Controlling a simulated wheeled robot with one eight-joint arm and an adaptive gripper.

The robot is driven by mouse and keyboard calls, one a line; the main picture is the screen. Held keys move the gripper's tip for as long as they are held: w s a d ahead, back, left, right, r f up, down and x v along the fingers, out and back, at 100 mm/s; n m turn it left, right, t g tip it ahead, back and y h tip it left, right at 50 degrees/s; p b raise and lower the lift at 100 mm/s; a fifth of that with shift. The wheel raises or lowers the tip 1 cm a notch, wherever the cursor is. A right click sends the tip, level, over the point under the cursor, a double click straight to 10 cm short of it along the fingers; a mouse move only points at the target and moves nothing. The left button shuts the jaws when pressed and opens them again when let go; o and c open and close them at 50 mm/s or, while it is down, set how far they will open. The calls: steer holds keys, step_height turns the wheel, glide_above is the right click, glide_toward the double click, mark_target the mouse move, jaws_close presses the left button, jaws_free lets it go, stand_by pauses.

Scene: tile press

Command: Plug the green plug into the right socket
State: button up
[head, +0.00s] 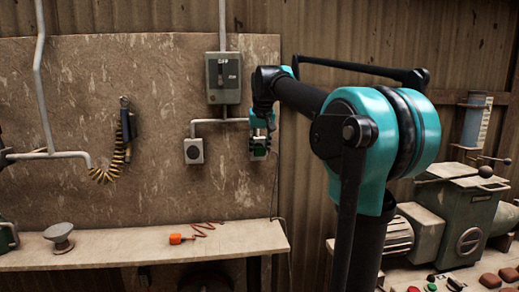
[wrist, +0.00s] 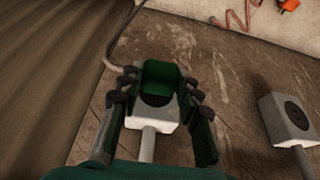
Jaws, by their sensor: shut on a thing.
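The green plug (wrist: 160,82) is between the fingers of my gripper (wrist: 158,92), which is shut on it. In the wrist view it overlaps the pale right socket (wrist: 170,126), and part of the socket's dark round face shows beside it. I cannot tell whether the plug touches the socket or stands apart in front. In the head view my gripper (head: 259,138) is at the right socket, with the green plug (head: 259,149) partly showing and most of the socket hidden. The left socket (head: 194,151) is empty; it also shows in the wrist view (wrist: 286,116).
An orange plug (head: 176,239) with a coiled cord lies on the wooden bench (head: 100,254) below. A grey switch box (head: 223,78) is above the sockets, joined by conduit. A yellow-black coiled cable (head: 105,172) hangs at left. A green machine (head: 462,215) stands at right.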

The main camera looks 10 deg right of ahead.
steer(key=shift+w, duration=0.45)
stand_by(0.3)
steer(key=o, duration=1.2)
steer(key=v, duration=1.2)
steer(key=s+d+f, duration=0.1)
steer(key=s+f, duration=0.3)
steer(key=f, duration=1)
steer(key=s+d+f, duration=0.2)
steer(key=s+f, duration=0.1)
steer(key=f, duration=1.1)
steer(key=s+f, duration=0.6)
steer(key=f, duration=0.1)
steer(key=s+f, duration=0.7)
steer(key=s+d+f, duration=0.1)
steer(key=s+f, duration=0.6)
steer(key=shift+f, duration=0.4)
